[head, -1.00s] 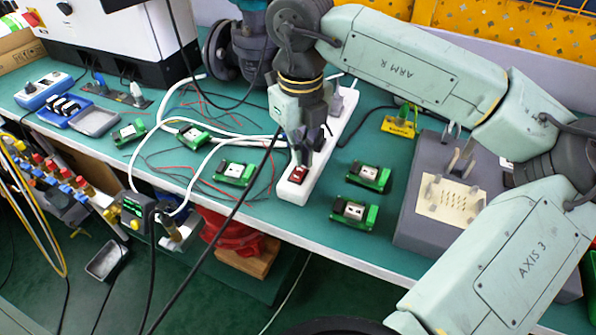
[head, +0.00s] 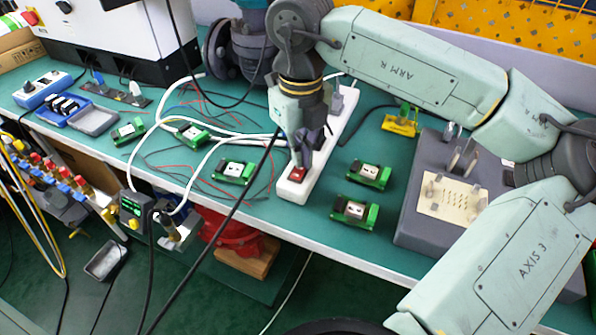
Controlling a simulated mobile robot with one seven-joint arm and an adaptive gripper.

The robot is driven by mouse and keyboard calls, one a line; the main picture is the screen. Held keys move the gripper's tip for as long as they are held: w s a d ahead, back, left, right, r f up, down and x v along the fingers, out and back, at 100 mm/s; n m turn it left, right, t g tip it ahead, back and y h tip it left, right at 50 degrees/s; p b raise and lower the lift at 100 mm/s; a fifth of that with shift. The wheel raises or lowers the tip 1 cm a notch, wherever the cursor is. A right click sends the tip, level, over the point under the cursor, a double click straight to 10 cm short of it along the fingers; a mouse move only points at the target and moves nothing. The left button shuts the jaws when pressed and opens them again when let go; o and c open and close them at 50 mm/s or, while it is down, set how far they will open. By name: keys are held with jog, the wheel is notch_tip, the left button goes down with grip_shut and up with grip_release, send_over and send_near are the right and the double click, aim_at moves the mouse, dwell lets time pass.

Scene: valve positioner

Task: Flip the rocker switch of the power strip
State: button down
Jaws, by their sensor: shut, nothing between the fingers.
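The white power strip (head: 322,160) lies on the green bench top, running from the front edge area toward the back. Its red rocker switch (head: 297,174) sits at the near end. My gripper (head: 300,163) points straight down over the near end of the strip, shut and empty, with its fingertips at the switch. The fingertips cover part of the switch. I cannot tell whether they touch it or which way the rocker is tilted.
Green modules stand right (head: 369,173) and left (head: 234,172) of the strip. A grey block with a cream plate (head: 452,199) is at the right. White cables (head: 208,137) and a black cable (head: 222,228) cross the left side. The bench's front edge (head: 250,226) is near.

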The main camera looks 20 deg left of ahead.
jog(key=shift+f+b, duration=0.75)
jog(key=shift+f, duration=0.05)
dwell(0.4)
jog(key=shift+r+p, duration=2)
jog(key=shift+r, duration=1.55)
